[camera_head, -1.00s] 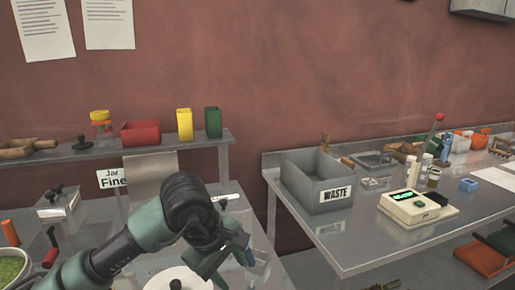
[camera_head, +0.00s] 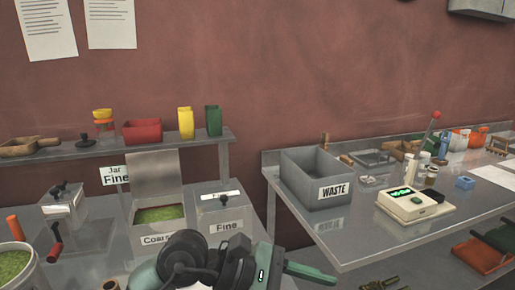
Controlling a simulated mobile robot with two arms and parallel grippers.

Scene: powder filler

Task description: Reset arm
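My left arm (camera_head: 205,264) is low at the bottom centre, in front of the bins. Its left gripper (camera_head: 308,272) points right, past the front of the "Fine" bin. Only one green finger shows clearly, so its opening cannot be told. I see nothing held in it. My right gripper cannot be made out in this view.
A "Coarse" bin (camera_head: 158,232) with its lid up holds green powder; a closed "Fine" bin (camera_head: 222,216) stands beside it. The right table has a grey "WASTE" box (camera_head: 318,180) and a scale (camera_head: 414,205). A tub of green powder (camera_head: 14,268) is at lower left.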

